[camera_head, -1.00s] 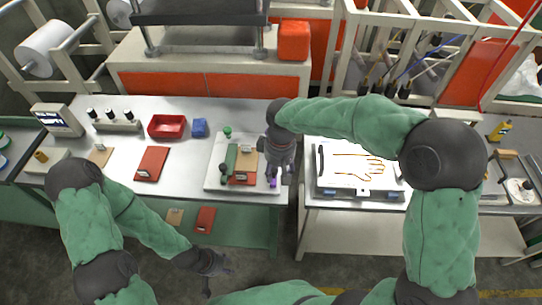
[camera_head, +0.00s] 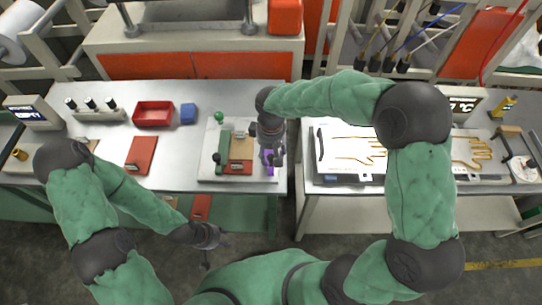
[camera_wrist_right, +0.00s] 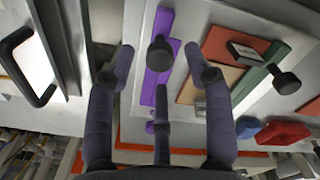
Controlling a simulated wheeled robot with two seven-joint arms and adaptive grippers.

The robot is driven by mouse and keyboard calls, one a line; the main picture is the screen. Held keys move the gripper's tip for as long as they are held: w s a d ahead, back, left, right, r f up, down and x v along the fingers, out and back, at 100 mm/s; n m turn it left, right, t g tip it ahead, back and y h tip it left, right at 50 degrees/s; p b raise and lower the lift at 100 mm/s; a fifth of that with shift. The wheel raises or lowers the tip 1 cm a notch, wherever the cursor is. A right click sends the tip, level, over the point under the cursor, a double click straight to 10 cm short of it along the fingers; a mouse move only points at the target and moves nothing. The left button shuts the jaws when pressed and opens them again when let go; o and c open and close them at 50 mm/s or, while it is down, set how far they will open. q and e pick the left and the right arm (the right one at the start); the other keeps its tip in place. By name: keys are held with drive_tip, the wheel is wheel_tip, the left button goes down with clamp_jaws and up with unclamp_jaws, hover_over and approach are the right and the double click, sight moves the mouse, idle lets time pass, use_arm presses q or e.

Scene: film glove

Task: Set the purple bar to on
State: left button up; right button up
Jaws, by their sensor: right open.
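The purple bar (camera_wrist_right: 164,24) lies flat on a pale board (camera_head: 206,172) and carries a dark round knob (camera_wrist_right: 160,54). In the head view its lower end (camera_head: 270,171) shows beneath my right gripper (camera_head: 270,157), which hides the rest. In the right wrist view my right gripper (camera_wrist_right: 166,74) is open, with its fingers spread either side of the bar and the knob between the outer fingertips; I cannot tell whether they touch. No on or off marking is readable. My left gripper (camera_head: 214,250) is open and empty, low in front of the table.
A green bar (camera_head: 221,150) with a dark knob and a red-brown plate (camera_head: 239,167) share the board. A red tray (camera_head: 153,114) and a blue block (camera_head: 188,113) stand further left. A lit panel with a glove outline (camera_head: 340,150) lies right, across a gap.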

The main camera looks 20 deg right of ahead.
drive_tip(key=shift+f, duration=1.1)
clamp_jaws()
hover_over(257, 167)
drive_tip(key=shift+a, duration=0.15)
unclamp_jaws()
